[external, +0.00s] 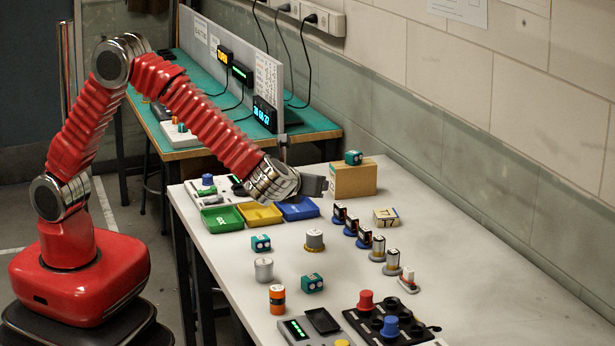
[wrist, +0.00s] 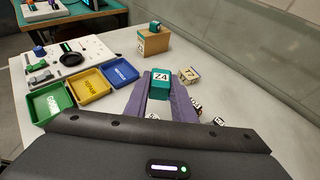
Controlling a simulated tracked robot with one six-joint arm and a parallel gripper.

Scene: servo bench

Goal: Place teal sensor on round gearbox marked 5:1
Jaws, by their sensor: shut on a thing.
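My gripper (external: 318,186) is above the table, left of the cardboard-coloured box. In the wrist view the gripper's purple-grey fingers (wrist: 160,100) are shut on a teal sensor (wrist: 160,80) with a white label reading "Z4". The external view does not clearly show this held sensor. Other teal blocks are on the table: one left of centre (external: 261,243), one nearer the front (external: 312,283), and one on top of the box (external: 353,157). A silver cylinder (external: 264,269) and a flanged grey cylinder (external: 314,240) stand mid-table. I cannot read a 5:1 mark on any part.
Green (external: 222,218), yellow (external: 260,215) and blue (external: 299,208) trays sit at the far left. The box (external: 354,180) stands at the back. A row of small parts (external: 364,238) runs along the middle right.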

